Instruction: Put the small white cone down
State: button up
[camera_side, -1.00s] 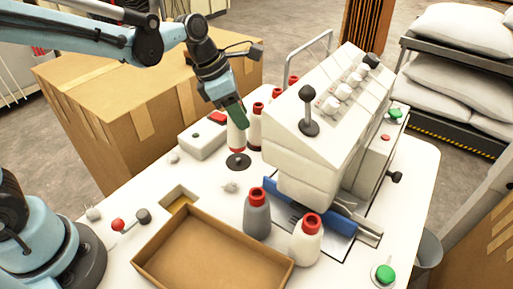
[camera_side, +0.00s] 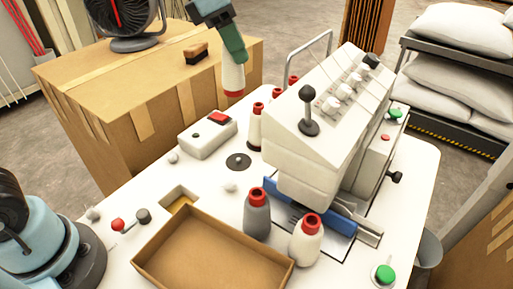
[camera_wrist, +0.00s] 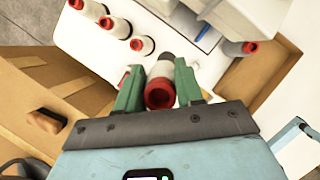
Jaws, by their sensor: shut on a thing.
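A black disc (camera_side: 238,161) on the white table (camera_side: 218,202) is bare, below the cone and towards the front.
Several red-topped cones stand behind the disc, including a white one (camera_side: 254,128). A grey cone (camera_side: 257,214) and a larger white cone (camera_side: 306,243) stand by the machine (camera_side: 300,150). An open, empty cardboard tray (camera_side: 212,255) lies at the front. A control box (camera_side: 207,136) is left of the disc.

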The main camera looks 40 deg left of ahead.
jog(key=s+d+m+g, duration=0.1)
jog(key=s+d+m, duration=0.2)
jog(key=s+d, duration=0.35)
jog(key=s+d+r+m+g+h, duration=0.1)
jog(key=s+d+m, duration=0.15)
jog(key=s, duration=0.75)
jog(key=s+d+m+g, duration=0.1)
jog(key=s+d+m, duration=0.3)
jog(key=s, duration=0.5)
notch_tip(320, 180, down, 20)
jog(key=n, duration=0.1)
jog(key=shift+w+d, duration=0.4)
jog(key=shift+d, duration=0.05)
jog(key=shift+f+n, duration=0.25)
jog(key=o, duration=1)
jog(key=shift+r, duration=0.1)
